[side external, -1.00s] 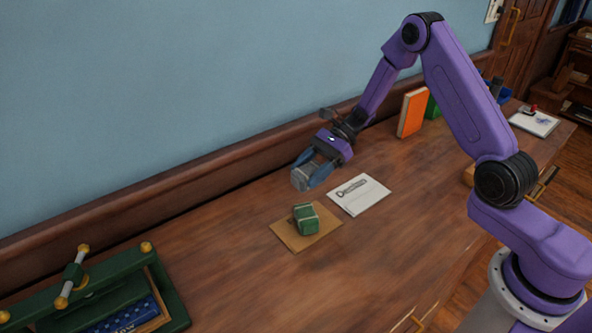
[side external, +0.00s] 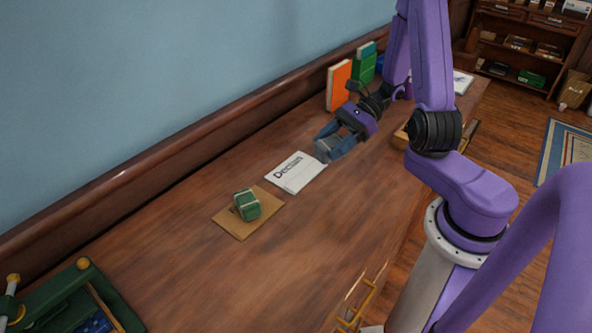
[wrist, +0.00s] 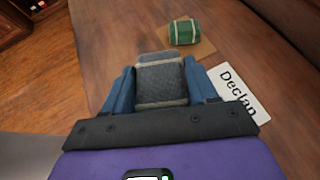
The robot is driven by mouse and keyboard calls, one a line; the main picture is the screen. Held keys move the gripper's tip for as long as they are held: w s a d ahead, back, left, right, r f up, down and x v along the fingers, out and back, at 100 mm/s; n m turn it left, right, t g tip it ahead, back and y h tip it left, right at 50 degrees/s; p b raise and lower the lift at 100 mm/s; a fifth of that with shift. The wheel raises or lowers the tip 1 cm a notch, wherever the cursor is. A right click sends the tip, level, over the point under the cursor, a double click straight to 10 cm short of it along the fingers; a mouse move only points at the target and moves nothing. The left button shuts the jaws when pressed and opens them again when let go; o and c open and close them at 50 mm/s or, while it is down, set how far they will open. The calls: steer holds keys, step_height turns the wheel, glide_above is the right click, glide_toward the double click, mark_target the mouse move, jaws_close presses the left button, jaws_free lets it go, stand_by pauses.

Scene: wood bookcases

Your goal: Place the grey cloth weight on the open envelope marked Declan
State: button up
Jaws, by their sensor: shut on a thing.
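My gripper (side external: 338,146) is shut on the grey cloth weight (wrist: 161,80), which has pale bands and sits between the blue fingers. I cannot tell the exact height of the weight above the desk.
A green cloth weight (side external: 247,205) sits on a brown envelope (side external: 232,225) left of the white one. An orange book (side external: 338,86) and a green book (side external: 364,66) stand at the back. A green press (side external: 88,290) is at the lower left. The front desk top is clear.

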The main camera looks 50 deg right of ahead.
steer(key=shift+s+d+r, duration=0.1)
steer(key=shift+s+d, duration=0.05)
steer(key=shift+s, duration=0.3)
steer(key=w+d+f, duration=0.1)
steer(key=w+f, duration=0.3)
steer(key=w, duration=0.5)
glide_above(297, 171)
steer(key=f, duration=0.2)
steer(key=s+f, duration=0.1)
steer(key=f, duration=0.1)
steer(key=shift+a+f, duration=0.15)
steer(key=shift+f, duration=0.15)
steer(key=shift+w+f, duration=0.55)
steer(key=shift+f, duration=1.6)
steer(key=shift+f, duration=0.4)
steer(key=o, duration=1.5)
